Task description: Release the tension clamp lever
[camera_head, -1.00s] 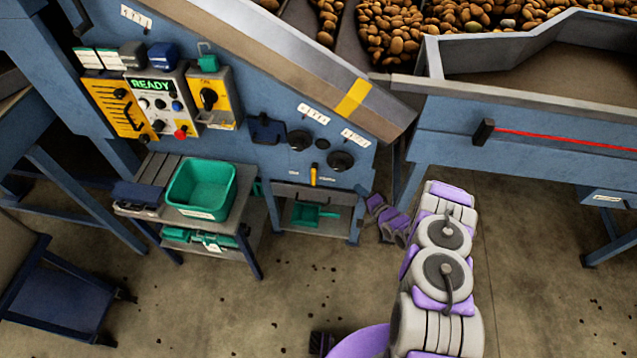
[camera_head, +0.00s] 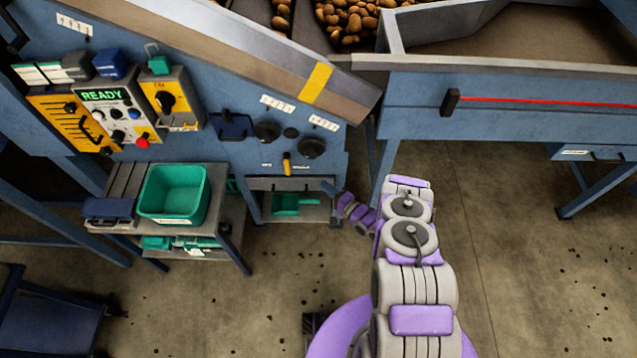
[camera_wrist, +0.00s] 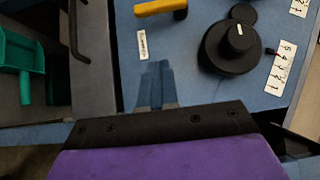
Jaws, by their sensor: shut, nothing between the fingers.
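A small yellow lever (camera_head: 286,163) stands roughly upright low on the blue machine panel, between two small labels too small to read. It looks like the clamp lever, though I cannot confirm this. In the wrist view the yellow lever (camera_wrist: 160,7) is at the top edge, partly cut off, with a dark pivot at its right end. My gripper (camera_head: 329,187) is to the lower right of the lever, by the panel's lower edge. In the wrist view my gripper (camera_wrist: 157,85) is shut and empty, its fingers apart from the lever.
Black knobs (camera_head: 311,148) sit right beside the lever; one large knob (camera_wrist: 232,45) shows in the wrist view. A shelf with a green scoop (camera_head: 290,203) is below the panel. A green bin (camera_head: 173,193) stands on a side table. The floor in front is open.

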